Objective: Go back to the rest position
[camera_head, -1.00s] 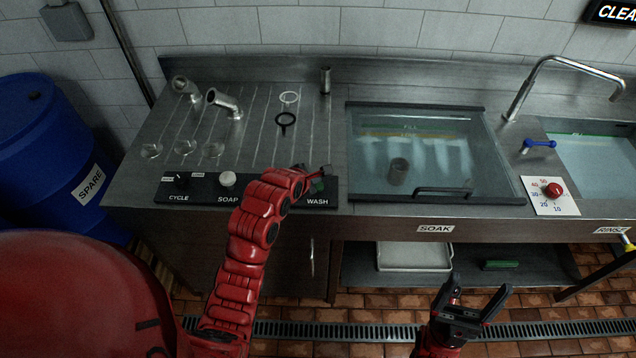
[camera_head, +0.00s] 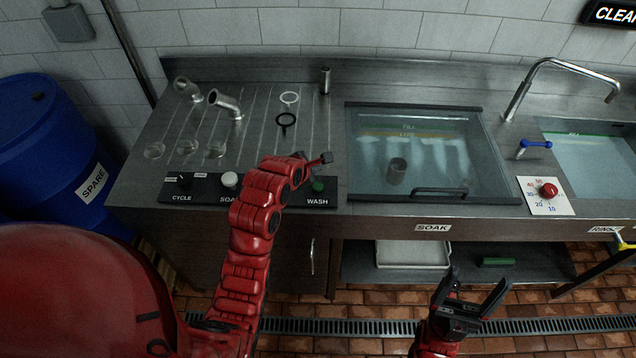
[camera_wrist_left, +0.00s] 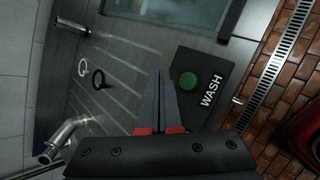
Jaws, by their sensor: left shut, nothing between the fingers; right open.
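My left gripper (camera_head: 325,158) is shut and empty, just above the control panel at the front of the counter. Its closed fingers also show in the left wrist view (camera_wrist_left: 160,100), beside the green WASH button (camera_wrist_left: 188,81). In the head view the green button (camera_head: 318,186) is uncovered and the fingertips are apart from it, higher in the picture. My right gripper (camera_head: 470,300) is open and empty, low in front of the counter over the tiled floor.
The soak tank (camera_head: 430,150) has a glass lid and a handle. Pipe elbows (camera_head: 225,103), clear round pieces, a white ring (camera_head: 289,97) and a black ring clamp (camera_head: 285,120) lie on the drainboard. A blue barrel (camera_head: 50,150) stands left. Floor before the counter is open.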

